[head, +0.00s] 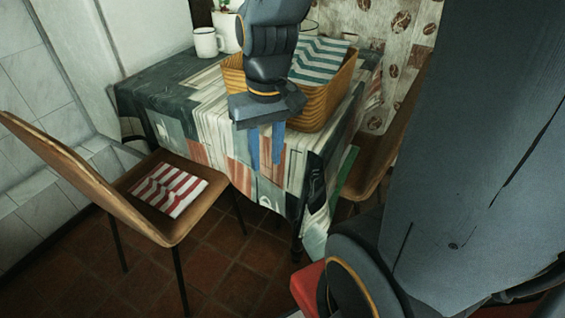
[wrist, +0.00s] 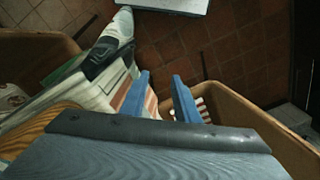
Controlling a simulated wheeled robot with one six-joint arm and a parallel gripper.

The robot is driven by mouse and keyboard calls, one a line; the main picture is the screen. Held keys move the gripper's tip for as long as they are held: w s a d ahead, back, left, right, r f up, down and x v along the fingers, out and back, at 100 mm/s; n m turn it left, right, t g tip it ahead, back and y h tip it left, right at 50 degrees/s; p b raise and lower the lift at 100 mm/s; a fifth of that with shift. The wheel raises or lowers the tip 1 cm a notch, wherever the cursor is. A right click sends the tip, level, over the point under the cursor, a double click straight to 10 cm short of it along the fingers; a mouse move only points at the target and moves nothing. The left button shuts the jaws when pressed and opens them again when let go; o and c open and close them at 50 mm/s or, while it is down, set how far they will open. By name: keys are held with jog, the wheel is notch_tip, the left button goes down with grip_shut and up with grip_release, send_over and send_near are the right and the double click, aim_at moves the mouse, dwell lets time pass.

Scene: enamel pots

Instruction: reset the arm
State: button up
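My gripper (head: 265,150) hangs with its blue fingers pointing down at the front edge of the cloth-covered table (head: 208,90), in front of the wicker basket (head: 328,108). In the wrist view, the two fingers of my gripper (wrist: 161,82) stand apart with a gap between them and nothing held. My arm hides part of the basket and the table behind it.
A white mug (head: 206,43) stands at the table's back, with white enamelware partly hidden beside it. A striped green cloth (head: 320,58) lies in the basket. A wooden chair (head: 70,160) holding a red-striped cloth (head: 168,189) stands left; another chair (head: 385,160) stands right.

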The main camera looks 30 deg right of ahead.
jog(key=shift+m, duration=0.4)
jog(key=s, duration=0.1)
jog(key=s+d, duration=0.1)
jog(key=s, duration=0.2)
jog(key=shift+s+d+r, duration=0.25)
jog(key=shift+s, duration=0.15)
jog(key=shift+r, duration=0.1)
jog(key=shift+n, duration=0.6)
jog(key=r+p, duration=0.1)
jog(key=p, duration=0.2)
jog(key=a+r+p, duration=0.1)
jog(key=r+p, duration=0.1)
jog(key=p, duration=0.1)
jog(key=s+a+r+p, duration=0.1)
jog(key=r+p, duration=0.1)
jog(key=p, duration=0.1)
jog(key=shift+a, duration=0.2)
